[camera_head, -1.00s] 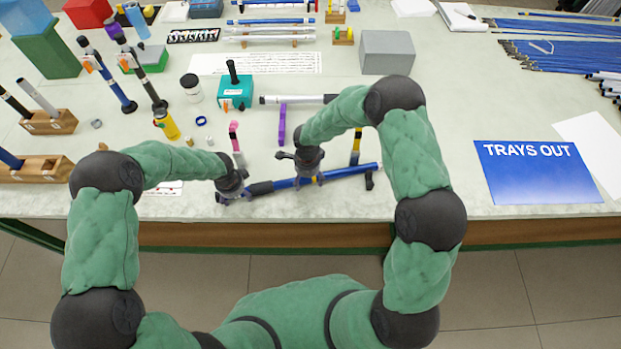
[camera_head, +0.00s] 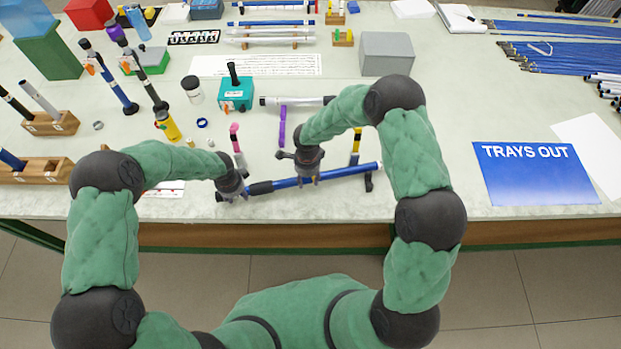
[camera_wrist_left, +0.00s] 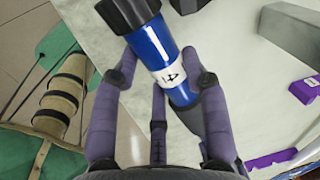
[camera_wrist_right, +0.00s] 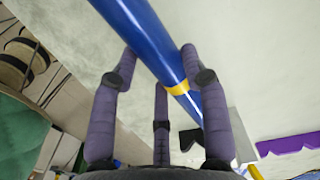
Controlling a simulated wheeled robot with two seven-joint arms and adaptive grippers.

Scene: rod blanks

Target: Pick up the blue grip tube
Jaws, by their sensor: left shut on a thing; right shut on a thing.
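The blue grip tube (camera_head: 342,173) is a long blue tube, slanting up to the right near the table's front edge. It has a dark section by my left gripper (camera_head: 232,191). In the left wrist view its blue part (camera_wrist_left: 152,48) bears a white number label between a black end and a dark grey length. My left gripper is shut around this labelled part. My right gripper (camera_head: 308,172) is shut on the tube further right. In the right wrist view the blue shaft (camera_wrist_right: 146,35) has a yellow band between the fingers. Whether it is clear of its support is unclear.
A small black stand (camera_head: 369,182) is under the tube's right end. A pink-topped stand (camera_head: 236,142), a purple piece (camera_head: 282,126) and a yellow-topped piece (camera_head: 356,146) stand behind it. A TRAYS OUT sign (camera_head: 535,173) lies right. Wooden racks (camera_head: 48,124) stand left.

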